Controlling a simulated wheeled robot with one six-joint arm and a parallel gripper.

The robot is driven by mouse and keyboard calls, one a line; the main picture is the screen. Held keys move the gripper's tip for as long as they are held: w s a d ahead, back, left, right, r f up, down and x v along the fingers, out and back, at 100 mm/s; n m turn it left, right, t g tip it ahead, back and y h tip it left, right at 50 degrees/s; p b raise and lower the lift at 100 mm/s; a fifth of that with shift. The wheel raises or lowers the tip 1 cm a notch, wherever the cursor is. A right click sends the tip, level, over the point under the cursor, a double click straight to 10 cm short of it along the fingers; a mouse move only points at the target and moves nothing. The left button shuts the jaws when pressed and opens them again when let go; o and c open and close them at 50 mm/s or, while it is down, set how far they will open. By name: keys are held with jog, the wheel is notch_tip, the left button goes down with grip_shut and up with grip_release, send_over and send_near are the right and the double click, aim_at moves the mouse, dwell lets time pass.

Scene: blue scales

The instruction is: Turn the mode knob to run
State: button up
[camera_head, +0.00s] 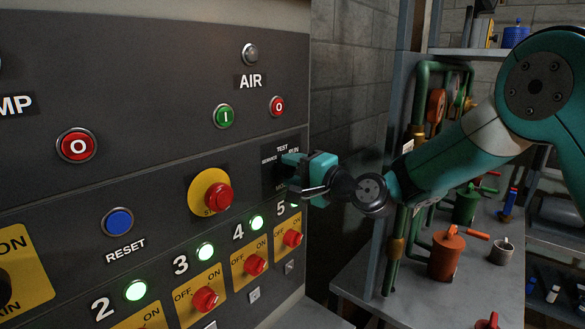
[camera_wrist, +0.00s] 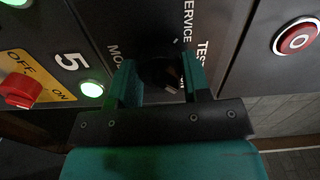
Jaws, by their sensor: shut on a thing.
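The mode knob (camera_wrist: 163,74) is a dark round knob on the grey panel, seen between my fingers in the wrist view. In the head view my gripper (camera_head: 286,176) covers it. My gripper (camera_wrist: 160,78) is shut on the knob, one teal finger on each side. The labels TEST and SERVICE show beside the knob in the wrist view, and MODE is partly covered. In the head view TEST, SERVICE and RUN show above and beside my gripper. I cannot tell which label the knob points to.
A red stop button (camera_head: 218,197) on a yellow disc sits left of my gripper. Below are red OFF/ON switches (camera_head: 292,238) with lit green lamps. A red O button (camera_head: 277,105) is above. Green pipes (camera_head: 420,120) and a bench stand right of the panel.

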jog(key=shift+w+d+m, duration=0.1)
jog(key=shift+m, duration=0.3)
jog(key=o, duration=0.9)
jog(key=b+v, duration=0.7)
jog(key=v, duration=1)
jog(key=shift+d+b, duration=0.1)
jog(key=shift+b, duration=0.2)
